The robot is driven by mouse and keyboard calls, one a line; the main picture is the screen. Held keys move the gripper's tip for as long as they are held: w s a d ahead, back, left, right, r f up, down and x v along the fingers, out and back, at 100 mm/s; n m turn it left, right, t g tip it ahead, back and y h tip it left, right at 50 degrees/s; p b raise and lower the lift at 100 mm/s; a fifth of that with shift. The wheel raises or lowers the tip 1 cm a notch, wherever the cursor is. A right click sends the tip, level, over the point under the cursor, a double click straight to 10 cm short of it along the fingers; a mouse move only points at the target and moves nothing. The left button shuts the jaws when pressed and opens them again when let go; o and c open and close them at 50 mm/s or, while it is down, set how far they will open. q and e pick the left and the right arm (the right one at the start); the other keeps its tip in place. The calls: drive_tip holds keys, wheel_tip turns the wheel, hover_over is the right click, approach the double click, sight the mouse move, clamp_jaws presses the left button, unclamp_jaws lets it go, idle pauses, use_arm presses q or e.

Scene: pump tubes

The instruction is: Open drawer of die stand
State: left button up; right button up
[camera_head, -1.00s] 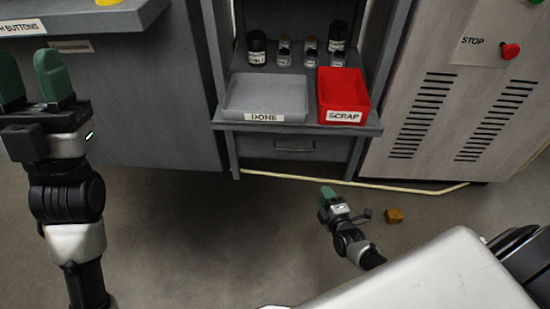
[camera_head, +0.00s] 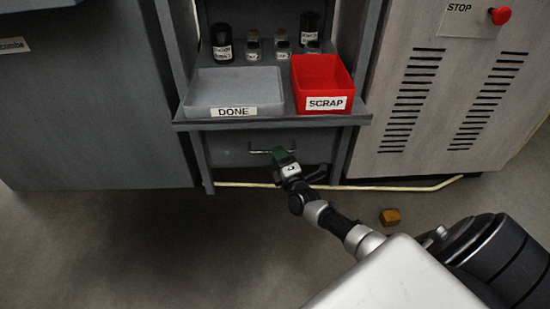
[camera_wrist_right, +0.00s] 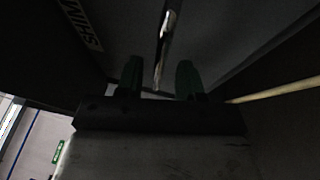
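The grey die stand (camera_head: 182,125) has a drawer (camera_head: 228,155) under its shelf, and the drawer looks shut. I see no clear contact between fingers and handle. My left gripper is not in view.
A grey DONE tray (camera_head: 203,112) and a red SCRAP bin (camera_head: 313,104) sit on the shelf, with several small containers behind them. A grey cabinet (camera_head: 90,100) stands left, a machine (camera_head: 430,130) right. A brown block (camera_head: 389,217) lies on the floor.

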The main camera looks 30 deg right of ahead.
drive_tip(key=shift+b+x, duration=0.4)
drive_tip(key=shift+x, duration=0.8)
clamp_jaws()
